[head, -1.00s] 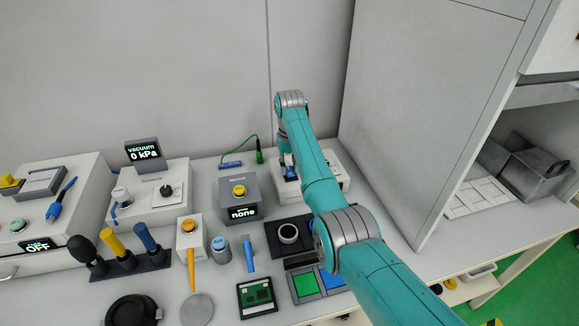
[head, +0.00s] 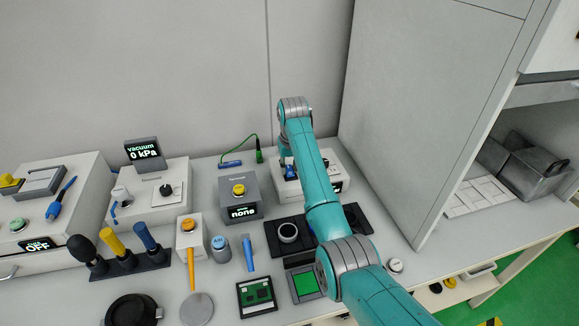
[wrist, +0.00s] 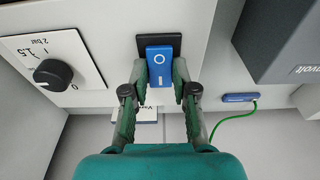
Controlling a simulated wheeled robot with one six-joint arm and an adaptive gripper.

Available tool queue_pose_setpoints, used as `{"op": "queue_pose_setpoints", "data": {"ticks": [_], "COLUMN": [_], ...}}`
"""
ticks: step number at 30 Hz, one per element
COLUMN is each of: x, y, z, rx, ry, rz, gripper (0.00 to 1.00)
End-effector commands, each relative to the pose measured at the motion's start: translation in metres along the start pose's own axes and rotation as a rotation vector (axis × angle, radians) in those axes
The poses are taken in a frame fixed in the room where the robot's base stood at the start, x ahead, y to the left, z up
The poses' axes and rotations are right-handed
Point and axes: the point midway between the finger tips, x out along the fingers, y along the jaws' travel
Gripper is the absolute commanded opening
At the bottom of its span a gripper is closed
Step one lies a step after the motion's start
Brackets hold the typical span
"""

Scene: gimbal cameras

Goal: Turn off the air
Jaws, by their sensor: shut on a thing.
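A blue switch lever (wrist: 159,64) with a white "O" mark sits on a black plate on a white box (wrist: 110,22). In the wrist view my gripper (wrist: 160,72) has one green finger on each side of the lever and is shut on it. A black dial knob (wrist: 53,77) on a white scale marked 0, 1.5 and 2 bar is left of the switch. In the head view the same white box (head: 322,160) stands at the back right of the bench, partly hidden by my arm.
A grey box (head: 238,196) with a yellow button and a display reading "none" stands left of the white box. A green cable (wrist: 232,114) runs from a blue bar (wrist: 240,98) nearby. A tall grey cabinet wall (head: 430,110) rises to the right.

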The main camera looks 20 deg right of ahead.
Motion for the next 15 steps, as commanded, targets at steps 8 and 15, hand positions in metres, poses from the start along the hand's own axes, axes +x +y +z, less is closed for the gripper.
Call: {"op": "queue_pose_setpoints", "data": {"ticks": [8, 15], "x": [-0.0002, -0.0021], "y": [0.0000, 0.0000], "z": [-0.0003, -0.0004], "rx": [0.000, 0.000], "ry": [0.000, 0.000], "rz": [0.000, 0.000], "gripper": [0.52, 0.52]}}
